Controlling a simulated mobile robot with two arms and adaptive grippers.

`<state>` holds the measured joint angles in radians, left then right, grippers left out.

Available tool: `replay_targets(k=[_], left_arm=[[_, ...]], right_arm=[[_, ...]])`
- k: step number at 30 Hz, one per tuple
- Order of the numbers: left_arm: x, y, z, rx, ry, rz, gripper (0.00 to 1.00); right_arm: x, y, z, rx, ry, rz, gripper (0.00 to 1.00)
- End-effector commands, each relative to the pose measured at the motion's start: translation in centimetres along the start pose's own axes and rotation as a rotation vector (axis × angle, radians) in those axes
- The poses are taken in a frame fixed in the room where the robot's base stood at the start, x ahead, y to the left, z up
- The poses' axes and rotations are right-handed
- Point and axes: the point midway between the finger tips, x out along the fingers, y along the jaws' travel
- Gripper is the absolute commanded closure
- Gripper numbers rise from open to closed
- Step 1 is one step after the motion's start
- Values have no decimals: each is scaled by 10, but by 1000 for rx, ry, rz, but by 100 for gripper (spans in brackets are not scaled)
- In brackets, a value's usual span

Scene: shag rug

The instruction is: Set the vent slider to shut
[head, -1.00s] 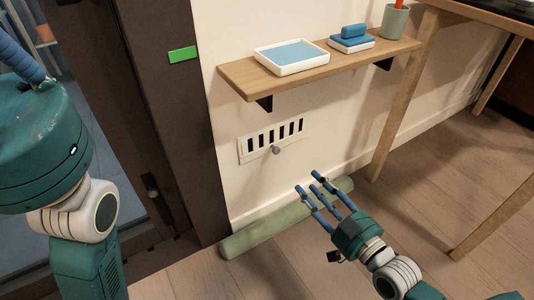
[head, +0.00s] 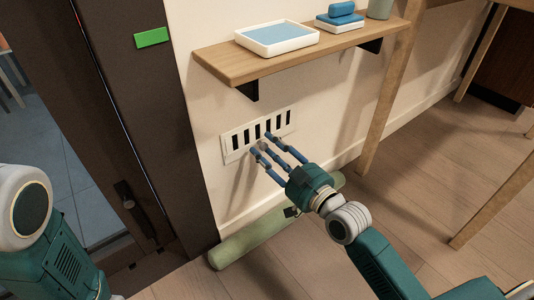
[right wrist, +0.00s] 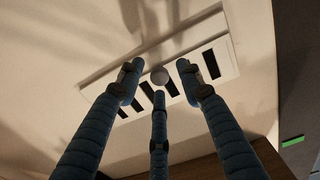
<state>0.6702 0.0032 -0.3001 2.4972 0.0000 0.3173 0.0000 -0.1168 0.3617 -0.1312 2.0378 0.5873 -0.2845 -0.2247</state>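The vent (head: 228,145) is a white plate low on the wall with a row of dark, see-through slots. Its round grey knob (right wrist: 159,77) stands out from the plate in the right wrist view. My right gripper (head: 260,146) is in front of the vent with its three blue fingers spread. In the right wrist view the fingertips (right wrist: 159,84) are around the knob, with gaps on both sides; I cannot tell whether the lower finger touches it. In the head view the fingers largely hide the knob. My left gripper is out of view.
A wooden shelf (head: 222,66) above the vent bears a white tray (head: 277,49) and blue-and-white items (head: 340,22). A green roll (head: 250,243) lies along the wall base. A dark door frame with a green label (head: 151,38) stands left. Open floor lies right.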

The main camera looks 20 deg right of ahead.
Motion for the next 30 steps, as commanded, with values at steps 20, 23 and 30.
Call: replay_targets(k=[20, 23, 30], left_arm=[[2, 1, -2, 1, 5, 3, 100], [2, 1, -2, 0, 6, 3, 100], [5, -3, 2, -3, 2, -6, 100]], right_arm=[[5, 0, -1, 0, 1, -1, 100], [5, 0, -2, -1, 2, -1, 100], [5, 19, -4, -4, 1, -1, 100]])
